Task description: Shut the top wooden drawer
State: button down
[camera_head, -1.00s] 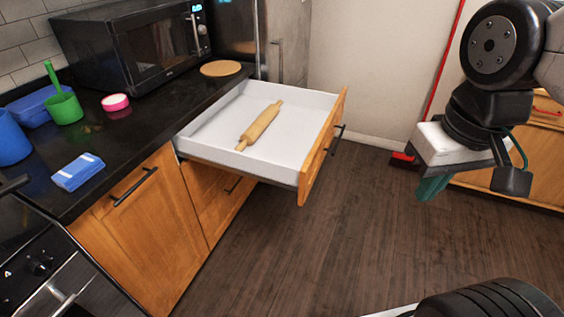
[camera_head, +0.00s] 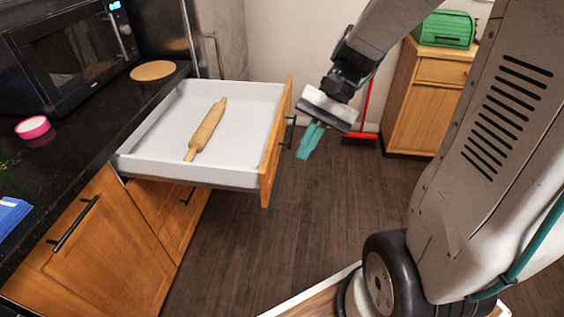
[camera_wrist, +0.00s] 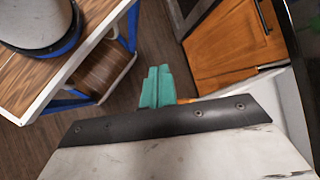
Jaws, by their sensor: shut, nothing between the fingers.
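The top wooden drawer (camera_head: 275,150) stands pulled far out from under the black counter, with a white inside and a wooden front. A rolling pin (camera_head: 206,129) lies in it. The drawer's dark handle (camera_head: 291,131) is on its outer face. My gripper (camera_head: 308,143), with teal fingers, is shut and empty, just to the right of the drawer front near the handle. I cannot tell whether it touches. In the wrist view the teal fingers (camera_wrist: 157,87) are together, and part of the drawer's white side (camera_wrist: 284,110) shows at the right.
A microwave (camera_head: 75,55), a round wooden board (camera_head: 153,71) and a pink-rimmed bowl (camera_head: 33,128) stand on the counter (camera_head: 95,120). A wooden cabinet (camera_head: 425,100) with a green bread box (camera_head: 445,29) and a red broom (camera_head: 361,136) are at the back.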

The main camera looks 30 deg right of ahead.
jog(key=w+d+f+m+t+y, duration=0.2)
jog(key=w+d+f+m+y, duration=0.2)
jog(key=w+f+m+y, duration=0.15)
jog(key=m+t+y, duration=0.1)
jog(key=m+t, duration=1.1)
send_near(274, 163)
jog(key=x, duration=0.7)
jog(key=shift+s+r, duration=0.1)
jog(key=shift+r, duration=0.05)
